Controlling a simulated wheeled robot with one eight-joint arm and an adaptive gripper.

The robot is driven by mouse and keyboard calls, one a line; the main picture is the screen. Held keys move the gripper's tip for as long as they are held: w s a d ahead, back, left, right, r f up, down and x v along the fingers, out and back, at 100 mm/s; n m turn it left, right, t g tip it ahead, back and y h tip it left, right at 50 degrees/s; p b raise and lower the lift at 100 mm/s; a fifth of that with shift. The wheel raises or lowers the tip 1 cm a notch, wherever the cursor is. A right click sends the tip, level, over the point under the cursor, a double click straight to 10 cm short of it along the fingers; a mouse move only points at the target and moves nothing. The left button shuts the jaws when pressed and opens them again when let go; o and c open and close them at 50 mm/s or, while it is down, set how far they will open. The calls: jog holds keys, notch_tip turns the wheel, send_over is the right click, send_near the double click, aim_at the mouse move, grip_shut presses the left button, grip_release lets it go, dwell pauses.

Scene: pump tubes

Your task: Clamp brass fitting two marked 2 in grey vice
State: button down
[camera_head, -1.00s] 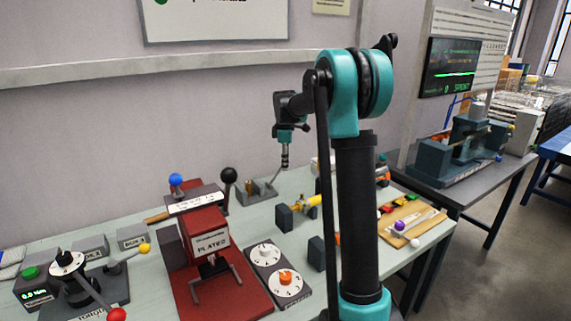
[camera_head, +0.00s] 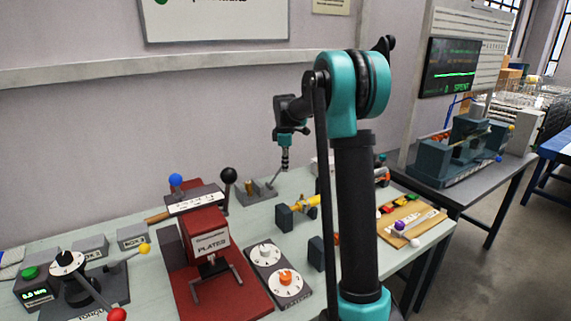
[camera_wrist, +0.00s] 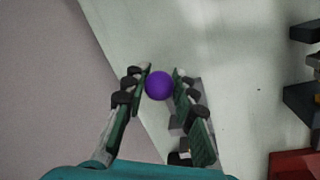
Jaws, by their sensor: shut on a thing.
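A small grey vice-like fixture (camera_head: 256,194) stands at the back of the bench, against the wall. A tiny brass-coloured piece (camera_head: 250,186) is on its left part; its mark is too small to read. A thin lever (camera_head: 275,180) rises from the fixture toward my gripper (camera_head: 285,165). In the wrist view, a purple ball (camera_wrist: 159,85) sits between the fingers of my gripper (camera_wrist: 159,82), which is shut on it. The ball appears to be the lever's knob; the fingers hide it in the head view.
A red press (camera_head: 212,265) with a black-knobbed lever stands left of the fixture. A dial panel (camera_head: 277,275) is in front. A yellow fitting between dark blocks (camera_head: 284,218) stands to the right. A wooden tray (camera_head: 412,220) lies farther right.

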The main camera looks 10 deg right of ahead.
jog(key=shift+a+r, duration=0.1)
jog(key=shift+s+a+r+t+h, duration=0.25)
jog(key=shift+a+r+t+h, duration=0.15)
jog(key=shift+a+h, duration=0.4)
jog(key=shift+s+a+r+t+h, duration=0.3)
jog(key=shift+a+r+h, duration=0.2)
jog(key=shift+a+h, duration=0.25)
jog(key=shift+s+a+r+n+t+h, duration=0.1)
jog(key=shift+s+a+r+t+h, duration=0.15)
jog(key=shift+a+h, duration=0.35)
jog(key=shift+s+a+r+n+t+h, duration=0.1)
jog(key=shift+s+a+t+h, duration=0.1)
jog(key=shift+a+t+h, duration=0.35)
jog(key=shift+s+a+r+n+t+h, duration=0.1)
jog(key=shift+s+a+r+h, duration=0.1)
jog(key=shift+a+h, duration=0.45)
jog(key=shift+d, duration=0.2)
jog(key=c, duration=1.2)
grip_release()
jog(key=shift+f, duration=0.1)
jog(key=shift+s+h, duration=0.1)
jog(key=shift+h, duration=0.15)
jog(key=v, duration=1.2)
